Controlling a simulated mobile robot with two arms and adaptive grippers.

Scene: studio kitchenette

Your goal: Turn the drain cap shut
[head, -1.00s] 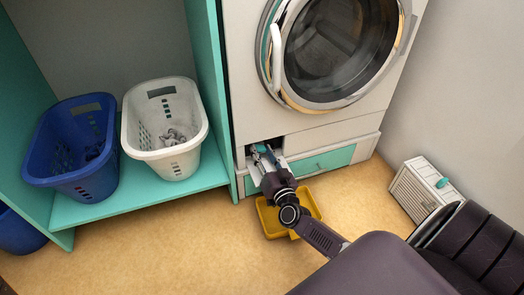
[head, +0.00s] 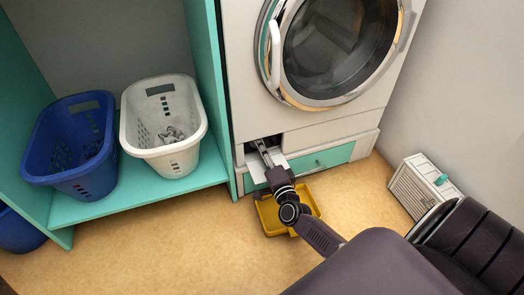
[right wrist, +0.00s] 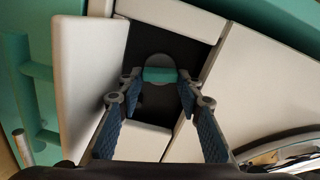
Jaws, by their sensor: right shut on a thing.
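The drain cap (right wrist: 159,60) shows in the right wrist view as a grey disc with a teal grip bar, inside a dark recess low on the washing machine (head: 235,80). My right gripper (right wrist: 159,76) reaches into the recess and is shut on the cap's teal bar, one fingertip at each end of it. In the head view my right gripper (head: 263,150) is inside the opening and the cap is hidden there. A white flap (right wrist: 92,75) stands open beside the recess. My left gripper is not in view.
A yellow tray (head: 268,217) lies on the floor below the opening, under my right arm. A teal drawer front (head: 325,160) is right of the opening. A white basket (head: 165,150) and a blue basket (head: 70,180) stand on a teal shelf. A white louvred box (head: 412,190) stands at right.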

